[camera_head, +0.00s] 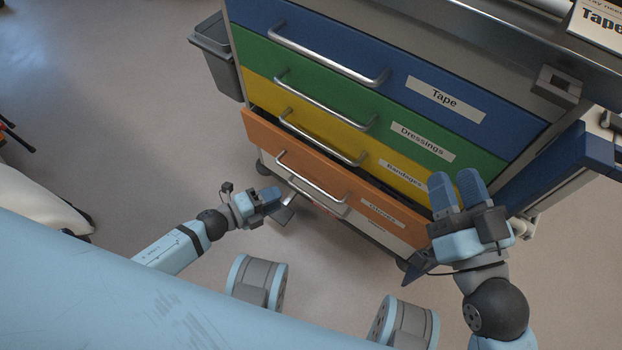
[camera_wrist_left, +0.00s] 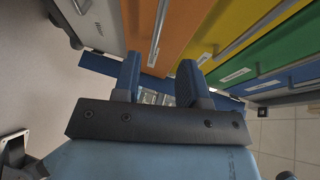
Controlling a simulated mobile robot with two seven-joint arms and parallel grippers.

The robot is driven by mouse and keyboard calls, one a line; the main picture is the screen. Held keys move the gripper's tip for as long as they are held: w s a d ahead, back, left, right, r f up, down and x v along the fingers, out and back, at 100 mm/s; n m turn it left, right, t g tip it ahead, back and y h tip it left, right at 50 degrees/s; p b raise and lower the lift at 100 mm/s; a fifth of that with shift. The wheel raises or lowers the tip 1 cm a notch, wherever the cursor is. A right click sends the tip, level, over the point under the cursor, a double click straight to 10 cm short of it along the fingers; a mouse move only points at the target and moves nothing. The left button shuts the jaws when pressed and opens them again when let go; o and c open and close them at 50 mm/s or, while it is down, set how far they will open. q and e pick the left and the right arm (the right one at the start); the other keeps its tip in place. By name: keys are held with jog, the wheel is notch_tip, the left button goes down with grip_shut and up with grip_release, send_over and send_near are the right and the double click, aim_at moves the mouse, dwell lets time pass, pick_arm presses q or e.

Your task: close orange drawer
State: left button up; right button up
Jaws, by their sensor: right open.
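The orange drawer (camera_head: 266,133) is low on the cart and stands out a little from the yellow drawer above it, with a dark gap along its top edge. Its silver handle (camera_head: 312,190) is on its front; in the left wrist view the handle (camera_wrist_left: 158,35) lies beyond the space between my fingertips. My left gripper (camera_head: 275,195) is near the left part of the orange front, and the left wrist view shows its blue fingers (camera_wrist_left: 160,62) apart with nothing between them. My right gripper (camera_head: 456,177) is open and empty in front of the drawers' right end.
Closed blue (camera_head: 310,35), green (camera_head: 300,72) and yellow (camera_head: 262,92) drawers are above the orange one. A grey bin (camera_head: 215,55) hangs on the cart's left side. A light blue surface (camera_head: 90,290) fills the lower left.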

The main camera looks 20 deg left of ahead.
aim_at(311, 182)
pick_arm(q)
jog(key=b+x, duration=0.2)
jog(key=x, duration=0.9)
jog(key=shift+w+d, duration=0.15)
jog(key=shift+w, duration=0.05)
pick_arm(e)
jog(key=shift+n+g, duration=0.3)
jog(key=shift+g, duration=0.5)
jog(key=f, duration=0.4)
jog(key=shift+w, duration=0.35)
pick_arm(q)
jog(key=shift+c, duration=0.5)
grip_shut()
pick_arm(e)
jog(key=shift+a, duration=0.15)
